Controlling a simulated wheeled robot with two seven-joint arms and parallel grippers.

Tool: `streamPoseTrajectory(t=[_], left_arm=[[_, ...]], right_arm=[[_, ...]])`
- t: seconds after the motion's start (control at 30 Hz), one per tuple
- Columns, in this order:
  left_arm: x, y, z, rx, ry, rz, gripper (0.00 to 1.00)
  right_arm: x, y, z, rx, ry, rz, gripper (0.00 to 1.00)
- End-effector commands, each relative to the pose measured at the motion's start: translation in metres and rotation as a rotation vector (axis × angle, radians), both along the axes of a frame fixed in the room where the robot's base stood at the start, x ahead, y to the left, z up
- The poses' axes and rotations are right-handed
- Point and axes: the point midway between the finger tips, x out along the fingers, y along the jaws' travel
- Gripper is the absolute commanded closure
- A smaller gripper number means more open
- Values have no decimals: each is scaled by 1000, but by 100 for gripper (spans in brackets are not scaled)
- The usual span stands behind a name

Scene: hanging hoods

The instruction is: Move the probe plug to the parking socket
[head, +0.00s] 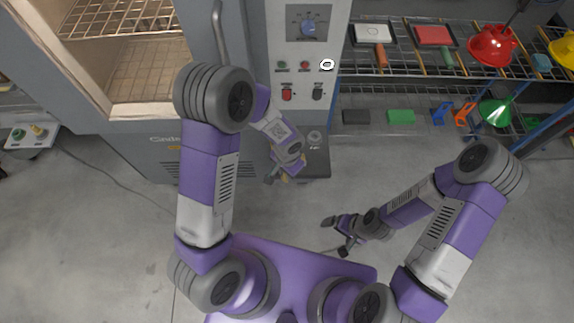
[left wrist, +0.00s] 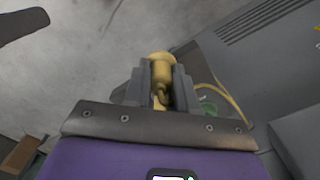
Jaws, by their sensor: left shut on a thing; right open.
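The probe plug (left wrist: 160,68) is yellow and sits between the two fingers of my left gripper (left wrist: 161,85) in the left wrist view. A yellow cable (left wrist: 232,98) curves at the right of that view. In the head view my left gripper (head: 280,174) is in front of the grey cabinet, beside the lower end of its control column, with a bit of yellow at its tips. A round fitting (head: 315,137) shows on that column; I cannot tell whether it is the parking socket. My right gripper (head: 338,236) is open and empty above the floor.
The cabinet's open chamber (head: 145,70) is at the upper left. A small white box (head: 30,134) with green and yellow parts stands at the far left. Shelves (head: 440,90) with trays, blocks and hanging hoods (head: 493,45) are at the right. The floor between is clear.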

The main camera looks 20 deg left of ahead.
Motion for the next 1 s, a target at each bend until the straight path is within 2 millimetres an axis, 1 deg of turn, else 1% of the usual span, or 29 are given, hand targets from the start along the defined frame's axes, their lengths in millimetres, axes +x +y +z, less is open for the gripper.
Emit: streamPoseTrajectory(t=[0.1,1.0], left_arm=[[0,0,7,0,-1,0,100],[0,0,43,0,-1,0,100]], right_arm=[[0,0,5,0,0,0,0],[0,0,31,0,0,0,0]])
